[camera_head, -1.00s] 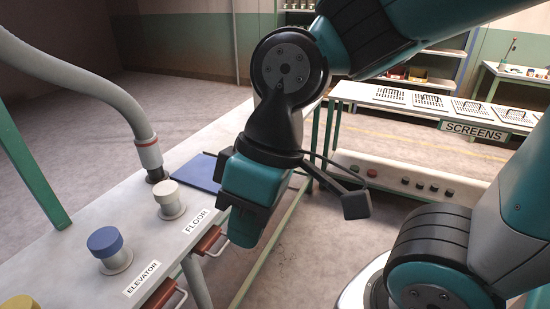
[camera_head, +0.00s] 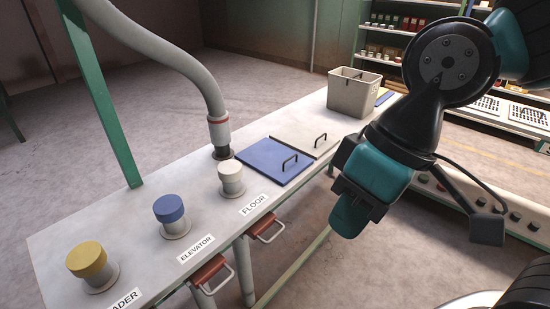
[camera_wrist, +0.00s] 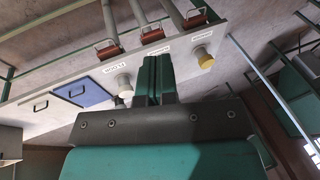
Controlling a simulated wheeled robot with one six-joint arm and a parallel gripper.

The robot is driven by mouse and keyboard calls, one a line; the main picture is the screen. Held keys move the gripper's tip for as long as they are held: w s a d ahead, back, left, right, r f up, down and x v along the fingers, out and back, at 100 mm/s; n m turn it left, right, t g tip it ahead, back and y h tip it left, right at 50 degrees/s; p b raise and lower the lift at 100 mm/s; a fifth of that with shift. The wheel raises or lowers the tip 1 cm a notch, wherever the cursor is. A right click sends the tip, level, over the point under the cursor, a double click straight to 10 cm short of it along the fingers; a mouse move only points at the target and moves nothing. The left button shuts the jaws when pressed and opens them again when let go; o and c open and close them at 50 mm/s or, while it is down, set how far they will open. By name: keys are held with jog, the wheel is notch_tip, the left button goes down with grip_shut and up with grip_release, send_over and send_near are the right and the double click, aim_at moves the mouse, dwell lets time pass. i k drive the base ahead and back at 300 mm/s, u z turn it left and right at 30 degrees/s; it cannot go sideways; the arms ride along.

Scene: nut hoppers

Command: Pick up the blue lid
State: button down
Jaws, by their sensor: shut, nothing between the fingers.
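The blue lid (camera_head: 277,165) is a flat square panel with a black bar handle (camera_head: 289,162). It lies on the long white bench, beside a pale lid (camera_head: 310,130) with a similar handle. The blue lid also shows at the left of the wrist view (camera_wrist: 84,91). My gripper (camera_head: 350,218) hangs to the right of the bench in the head view, apart from the blue lid. In the wrist view its teal fingers (camera_wrist: 155,78) are together with nothing between them.
A grey hose (camera_head: 215,105) meets the bench just left of the blue lid. White (camera_head: 231,173), blue (camera_head: 168,208) and yellow (camera_head: 86,259) round caps stand along the bench (camera_head: 60,232). A grey bin (camera_head: 352,97) stands at its far end. Red-brown handles (camera_head: 208,270) stick out from its front.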

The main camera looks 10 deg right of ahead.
aim_at(280, 164)
jog(key=z, duration=0.35)
jog(key=i, duration=0.85)
jog(key=u, duration=0.75)
